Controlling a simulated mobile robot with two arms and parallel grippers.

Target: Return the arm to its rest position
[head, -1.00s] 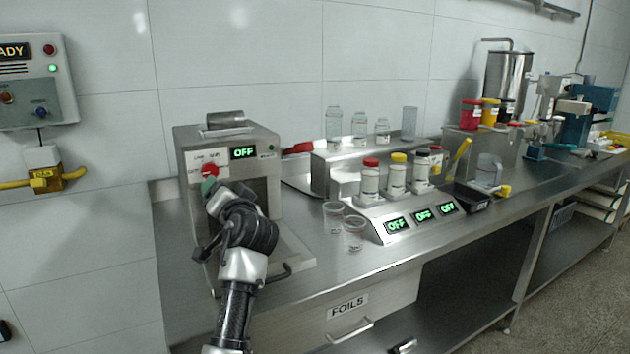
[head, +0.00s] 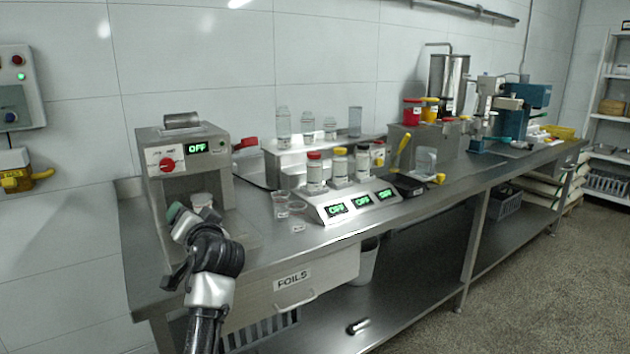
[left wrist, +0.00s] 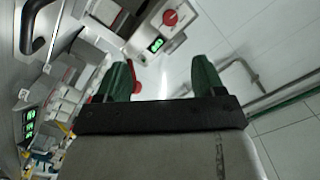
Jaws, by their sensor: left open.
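My left arm comes in from the bottom of the head view, and its gripper (head: 180,218) is in front of the grey machine (head: 150,145) with the red knob (head: 167,164) and a green OFF display. In the left wrist view the two green fingertips (left wrist: 160,82) are spread apart with nothing between them. The same knob (left wrist: 170,18) shows beyond the fingers, so the gripper is clear of it. My right gripper is in neither view.
The steel bench (head: 330,238) carries several jars, an OFF-display station (head: 350,203) and two clear cups (head: 281,206) near the machine. A FOILS drawer (head: 290,285) is under the front edge. Open floor (head: 530,270) lies to the right.

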